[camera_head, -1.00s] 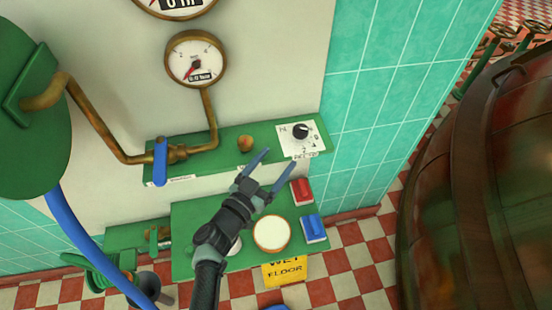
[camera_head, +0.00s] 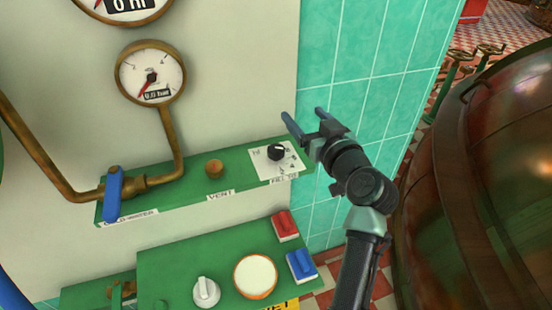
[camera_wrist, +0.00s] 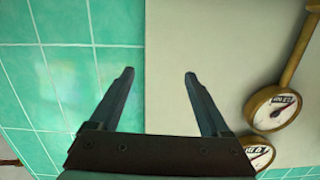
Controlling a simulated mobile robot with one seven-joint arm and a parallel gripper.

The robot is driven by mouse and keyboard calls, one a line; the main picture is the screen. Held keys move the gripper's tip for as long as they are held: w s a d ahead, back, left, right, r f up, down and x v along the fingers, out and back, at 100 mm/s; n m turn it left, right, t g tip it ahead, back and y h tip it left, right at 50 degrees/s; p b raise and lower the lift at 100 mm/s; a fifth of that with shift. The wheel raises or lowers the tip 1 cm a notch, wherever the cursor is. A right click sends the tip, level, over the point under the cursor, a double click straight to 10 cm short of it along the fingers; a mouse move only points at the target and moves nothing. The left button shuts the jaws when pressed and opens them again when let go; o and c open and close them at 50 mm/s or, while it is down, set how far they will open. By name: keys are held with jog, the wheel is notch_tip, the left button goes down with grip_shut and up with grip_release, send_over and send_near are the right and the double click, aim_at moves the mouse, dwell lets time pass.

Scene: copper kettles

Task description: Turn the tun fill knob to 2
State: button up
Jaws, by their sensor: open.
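The black fill knob (camera_head: 277,152) sits on a white dial plate (camera_head: 262,170) at the right end of the green upper panel in the head view. Its small white pointer mark seems to face up and right, but is too small to read surely. The numbers around it are partly legible. My gripper (camera_head: 305,118) is open and empty, above and right of the knob, apart from it, partly over the tiles. In the wrist view my gripper (camera_wrist: 159,74) has both fingers spread before the tile and wall edge. The knob does not show there.
A blue-handled valve (camera_head: 114,193) and a brass vent knob (camera_head: 215,168) stand left on the same panel. A lower panel carries red (camera_head: 285,225) and blue (camera_head: 301,264) switches. Gauges (camera_head: 150,72) hang above. A large copper vessel (camera_head: 490,190) fills the right.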

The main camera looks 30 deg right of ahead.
aim_at(276, 148)
jog(key=s+a+f+n+g+y+b, duration=0.3)
jog(key=s+a+f+y, duration=0.15)
jog(key=s, duration=0.25)
jog(key=shift+h, duration=0.25)
jog(key=x, duration=1.3)
jog(key=shift+d, duration=0.15)
jog(key=shift+s+p, duration=0.1)
jog(key=shift+p, duration=0.2)
grip_shut()
